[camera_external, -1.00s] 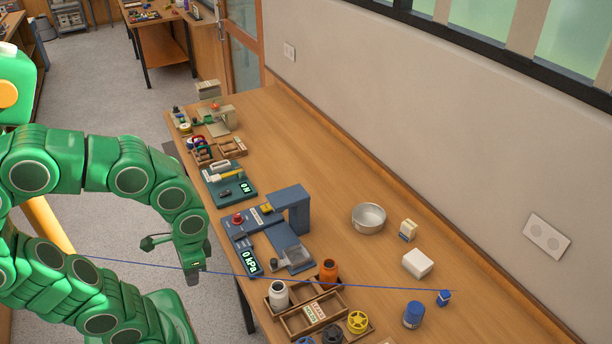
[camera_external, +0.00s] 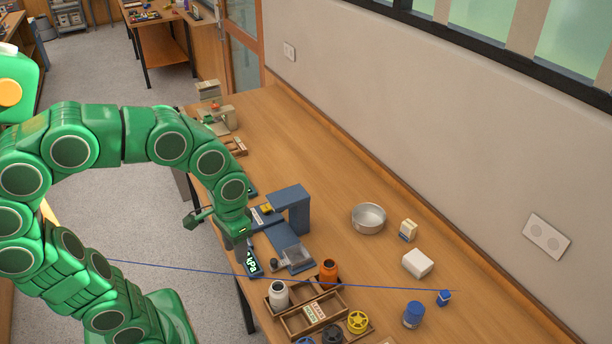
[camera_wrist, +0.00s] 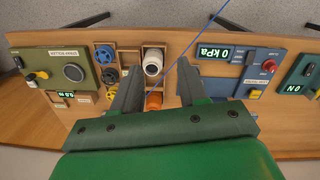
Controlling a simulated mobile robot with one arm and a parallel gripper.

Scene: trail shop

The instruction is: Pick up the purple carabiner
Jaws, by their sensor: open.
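I cannot make out a purple carabiner in either current view. In the external view my gripper (camera_external: 236,240) hangs over the near edge of the workbench, by the blue press device (camera_external: 289,213) and the kPa display (camera_external: 252,262). In the wrist view my gripper (camera_wrist: 158,82) has its two grey fingers spread apart with nothing held. A white bottle (camera_wrist: 152,62) and an orange bottle (camera_wrist: 153,102) in a wooden tray show between and beyond the fingers. My arm covers part of the far left bench.
A thin blue cord (camera_external: 180,269) crosses in front of the bench. The wooden tray (camera_external: 284,325) stands near the front. The bench's back middle is clear.

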